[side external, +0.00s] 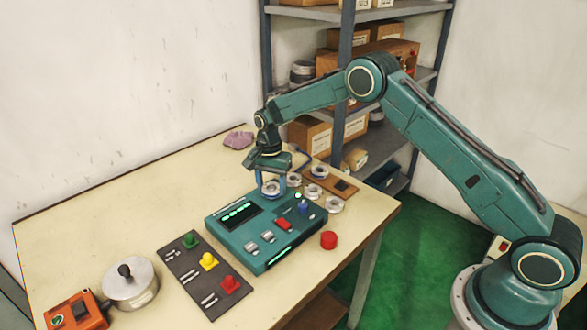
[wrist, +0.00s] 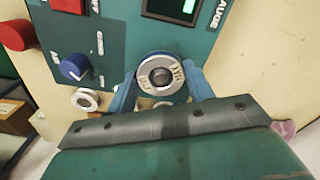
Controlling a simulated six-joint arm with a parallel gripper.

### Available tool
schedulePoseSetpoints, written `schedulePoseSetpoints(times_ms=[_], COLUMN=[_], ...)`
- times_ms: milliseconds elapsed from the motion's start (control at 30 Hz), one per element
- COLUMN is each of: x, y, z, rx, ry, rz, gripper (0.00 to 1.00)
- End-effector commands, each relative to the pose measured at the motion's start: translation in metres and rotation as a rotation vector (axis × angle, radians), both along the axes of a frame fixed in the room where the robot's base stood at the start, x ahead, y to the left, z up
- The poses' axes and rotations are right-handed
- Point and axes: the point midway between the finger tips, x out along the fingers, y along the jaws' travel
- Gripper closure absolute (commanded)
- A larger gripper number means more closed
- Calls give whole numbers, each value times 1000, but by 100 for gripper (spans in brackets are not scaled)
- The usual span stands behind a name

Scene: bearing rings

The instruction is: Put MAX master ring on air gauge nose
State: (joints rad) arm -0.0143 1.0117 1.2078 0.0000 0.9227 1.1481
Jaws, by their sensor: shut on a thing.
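A silver ring (wrist: 161,74) with engraved lettering, too small to read for certain, sits between the two blue fingers of my gripper (wrist: 163,84). In the side view my gripper (side external: 271,186) points down, shut on this ring (side external: 270,189) at the far end of the teal air gauge (side external: 250,247). In the wrist view the ring lies over the gauge's teal face (wrist: 122,45), and a dark round centre with a lighter middle shows in its bore. The nose is not clearly distinguishable; I cannot tell how far down the ring is.
Several other rings, one of them here (side external: 334,205), lie right of the gauge near a brown board (side external: 342,187). A red cap (side external: 328,240) stands beside the gauge. A dark panel with coloured knobs (side external: 206,272) lies in front.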

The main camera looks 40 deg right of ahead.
Motion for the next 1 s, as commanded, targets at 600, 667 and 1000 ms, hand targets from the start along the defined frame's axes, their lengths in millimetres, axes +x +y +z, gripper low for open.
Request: schedulePoseSetpoints(times_ms=[600,667,1000], x=[0,0,0], y=[0,0,0], z=[0,0,-1], rx=[0,0,0], ry=[-2,-2,-1], rz=[0,0,0], gripper=[79,79,23])
